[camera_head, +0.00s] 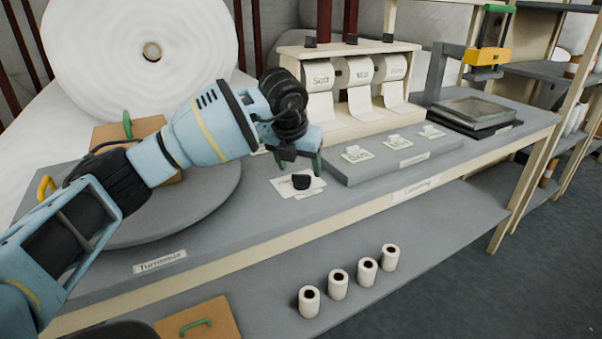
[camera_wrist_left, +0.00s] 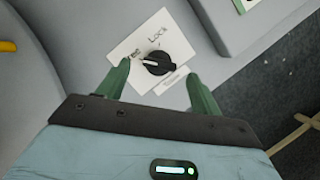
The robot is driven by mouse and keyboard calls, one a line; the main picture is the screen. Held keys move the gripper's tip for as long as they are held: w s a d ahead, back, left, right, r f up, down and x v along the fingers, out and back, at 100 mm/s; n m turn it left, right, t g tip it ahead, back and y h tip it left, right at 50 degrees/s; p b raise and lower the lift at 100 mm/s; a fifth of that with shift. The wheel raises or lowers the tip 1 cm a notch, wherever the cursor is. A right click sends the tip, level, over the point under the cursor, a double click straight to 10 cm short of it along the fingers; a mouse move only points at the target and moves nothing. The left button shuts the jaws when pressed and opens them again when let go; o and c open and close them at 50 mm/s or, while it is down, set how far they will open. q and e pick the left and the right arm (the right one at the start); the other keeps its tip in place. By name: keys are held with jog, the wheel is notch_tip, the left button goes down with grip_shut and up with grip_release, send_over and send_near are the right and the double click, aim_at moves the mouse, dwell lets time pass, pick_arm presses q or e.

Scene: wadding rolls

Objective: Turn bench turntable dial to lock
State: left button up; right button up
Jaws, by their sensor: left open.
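The dial is a black knob (camera_head: 301,182) on a white plate on the bench, right of the round grey turntable (camera_head: 205,200). In the left wrist view the knob (camera_wrist_left: 158,63) sits on its plate (camera_wrist_left: 128,45) marked "Lock" at the top and a partly hidden word, seemingly "Free", at the left. A small pale mark on the knob seems to face left, toward that word. My left gripper (camera_head: 303,163) is just above and behind the knob. In the wrist view its green fingers are open, one on each side of the knob; contact cannot be told. My right gripper is out of view.
A low grey block (camera_head: 395,160) with labelled pads lies right of the dial. A roll dispenser (camera_head: 345,90) stands behind. A brown box is on the turntable, partly behind my arm. Several small rolls (camera_head: 338,284) stand on the lower shelf.

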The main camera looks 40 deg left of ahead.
aim_at(301, 175)
pick_arm(q)
jog(key=shift+x, duration=1.5)
jog(key=c, duration=1)
